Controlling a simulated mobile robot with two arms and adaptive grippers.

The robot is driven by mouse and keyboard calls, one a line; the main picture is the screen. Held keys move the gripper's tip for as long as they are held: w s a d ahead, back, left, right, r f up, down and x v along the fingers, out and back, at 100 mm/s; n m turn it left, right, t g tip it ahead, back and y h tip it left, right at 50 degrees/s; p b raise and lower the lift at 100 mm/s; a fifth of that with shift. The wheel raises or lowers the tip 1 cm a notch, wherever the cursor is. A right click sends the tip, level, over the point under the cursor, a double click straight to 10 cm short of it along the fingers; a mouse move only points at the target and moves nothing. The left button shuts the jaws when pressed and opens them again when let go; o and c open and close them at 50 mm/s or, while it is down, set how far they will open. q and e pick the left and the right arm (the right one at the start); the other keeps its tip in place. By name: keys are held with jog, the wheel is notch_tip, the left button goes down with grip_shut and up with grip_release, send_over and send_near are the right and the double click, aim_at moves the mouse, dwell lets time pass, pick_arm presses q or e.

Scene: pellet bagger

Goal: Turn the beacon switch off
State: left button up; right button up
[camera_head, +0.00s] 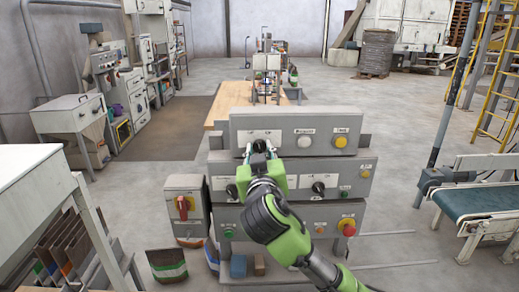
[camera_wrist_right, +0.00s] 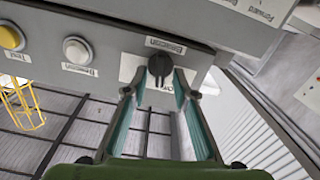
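The beacon switch is a black rotary knob (camera_wrist_right: 160,66) on the grey top panel. Its label reads "Beacon" and appears upside down in the right wrist view. In the head view the knob (camera_head: 260,145) is partly hidden by my right gripper (camera_head: 262,157). In the right wrist view my right gripper (camera_wrist_right: 158,88) is open, with one teal finger on each side of the knob. The tips are close to the knob, with gaps showing; I cannot tell if they touch it. The knob's grip looks roughly upright in that view. My left gripper is not in view.
A white button (camera_head: 304,141) and a yellow button (camera_head: 341,141) share the top panel. Below are another black knob (camera_head: 318,187) and a red emergency button (camera_head: 347,227). A box with a red switch (camera_head: 183,204) stands left. A conveyor (camera_head: 485,198) stands right.

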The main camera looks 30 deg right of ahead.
grip_shut()
jog(key=shift+a+r+n+p, duration=0.15)
jog(key=shift+n+p, duration=0.5)
jog(key=shift+n, duration=0.35)
jog(key=shift+f+n+p, duration=0.2)
jog(key=shift+n+p, duration=0.15)
jog(key=shift+n, duration=0.65)
grip_release()
jog(key=v, duration=1.2)
